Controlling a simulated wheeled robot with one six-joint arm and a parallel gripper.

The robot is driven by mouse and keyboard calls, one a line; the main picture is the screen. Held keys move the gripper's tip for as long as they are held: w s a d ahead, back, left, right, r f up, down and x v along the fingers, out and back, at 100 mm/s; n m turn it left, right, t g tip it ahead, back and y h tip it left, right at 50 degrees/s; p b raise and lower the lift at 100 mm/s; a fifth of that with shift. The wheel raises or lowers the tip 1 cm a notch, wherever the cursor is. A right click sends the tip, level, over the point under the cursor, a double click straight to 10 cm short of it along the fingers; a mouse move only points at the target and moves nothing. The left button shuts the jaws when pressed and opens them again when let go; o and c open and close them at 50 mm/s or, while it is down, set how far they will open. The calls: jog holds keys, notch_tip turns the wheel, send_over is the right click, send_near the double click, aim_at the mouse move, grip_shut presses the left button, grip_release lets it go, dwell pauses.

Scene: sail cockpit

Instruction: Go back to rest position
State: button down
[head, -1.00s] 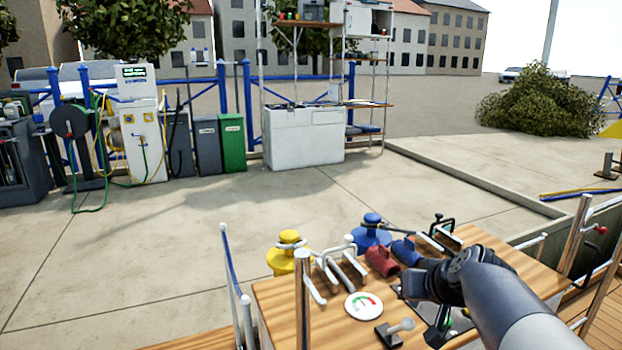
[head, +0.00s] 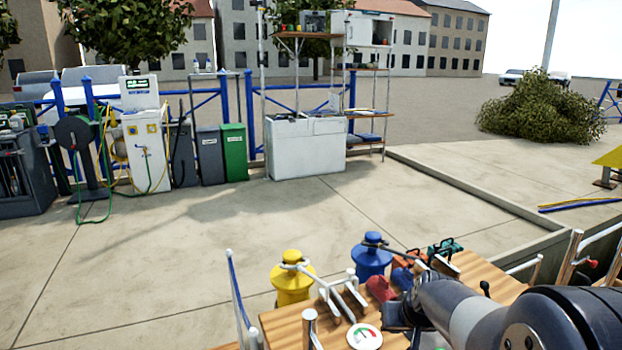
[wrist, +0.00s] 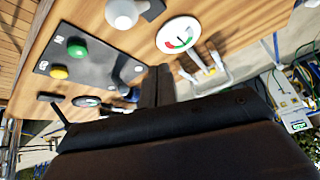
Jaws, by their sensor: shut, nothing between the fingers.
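My gripper (head: 396,316) is low in the head view, at the end of my grey arm, over the wooden console (head: 285,328). Its dark fingers (wrist: 156,90) fill the middle of the wrist view, are together and hold nothing. The wrist view, tilted, shows the panel with a green button (wrist: 77,50) and a yellow button (wrist: 59,72), a grey ball-topped lever (wrist: 122,12) and a round gauge (wrist: 178,35) beside the fingers. My arm hides the right part of the console in the head view.
A yellow winch (head: 291,284) and a blue winch (head: 371,262) stand at the console's far edge, near the red handle (head: 380,289) and metal cleats. Metal rails (head: 570,258) stand at right. The paved quay (head: 200,240) beyond is open, with a white pump (head: 147,150) and bins.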

jog(key=shift+w+a+f+g+h+p, duration=0.15)
jog(key=shift+w+a+g+p, duration=0.3)
jog(key=shift+p, duration=0.9)
jog(key=shift+w+a+f+g+h+p, duration=0.2)
jog(key=shift+g+p, duration=0.35)
jog(key=shift+p, duration=0.8)
jog(key=shift+r, duration=0.15)
jog(key=shift+s+d+b, duration=0.1)
jog(key=shift+b, duration=0.5)
